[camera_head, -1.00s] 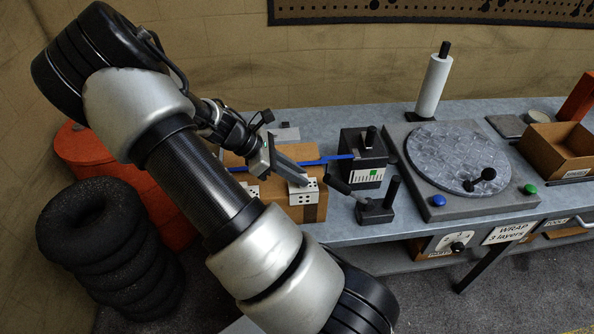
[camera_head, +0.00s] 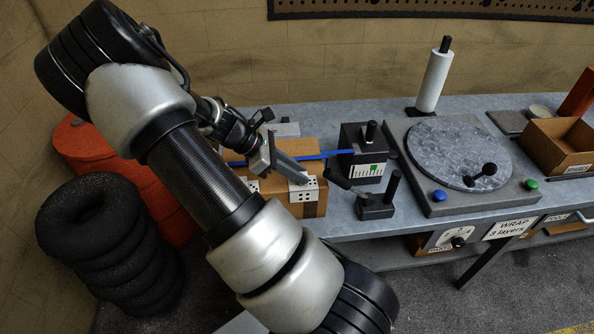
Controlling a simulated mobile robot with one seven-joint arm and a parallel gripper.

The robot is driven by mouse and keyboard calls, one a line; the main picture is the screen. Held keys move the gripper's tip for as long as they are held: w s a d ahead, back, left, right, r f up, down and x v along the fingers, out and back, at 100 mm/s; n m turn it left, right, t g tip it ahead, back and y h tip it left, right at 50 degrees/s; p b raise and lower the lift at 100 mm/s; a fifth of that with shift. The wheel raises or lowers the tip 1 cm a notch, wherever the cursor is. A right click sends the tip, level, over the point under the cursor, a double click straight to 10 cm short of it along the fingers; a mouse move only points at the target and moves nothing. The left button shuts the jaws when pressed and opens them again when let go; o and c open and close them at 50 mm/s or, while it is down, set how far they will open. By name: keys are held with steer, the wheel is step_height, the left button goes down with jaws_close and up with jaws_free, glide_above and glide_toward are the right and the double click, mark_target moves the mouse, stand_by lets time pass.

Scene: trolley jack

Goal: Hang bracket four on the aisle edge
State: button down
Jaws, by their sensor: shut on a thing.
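A brown carton (camera_head: 313,158) with a blue strap (camera_head: 326,156) across its top stands on the grey bench. A white bracket with dark holes (camera_head: 303,192) is at the carton's near top edge, towards its right end. My gripper (camera_head: 303,177) is shut on this bracket, its fingers pointing down to the right. Whether the bracket rests fully on the edge is hard to tell. Another white bracket (camera_head: 253,185) shows further left on the same near edge, partly hidden by my arm. The carton's left part is hidden behind my arm.
A black strap tool with a green mark (camera_head: 364,160) and a lever device (camera_head: 376,205) stand close right of the carton. A round turntable (camera_head: 455,155) and a white roll (camera_head: 433,80) are further right. Black tyres (camera_head: 105,245) and orange drums (camera_head: 95,150) stand left.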

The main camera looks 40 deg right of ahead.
steer(key=c, duration=1.5)
jaws_free()
steer(key=shift+c, duration=0.2)
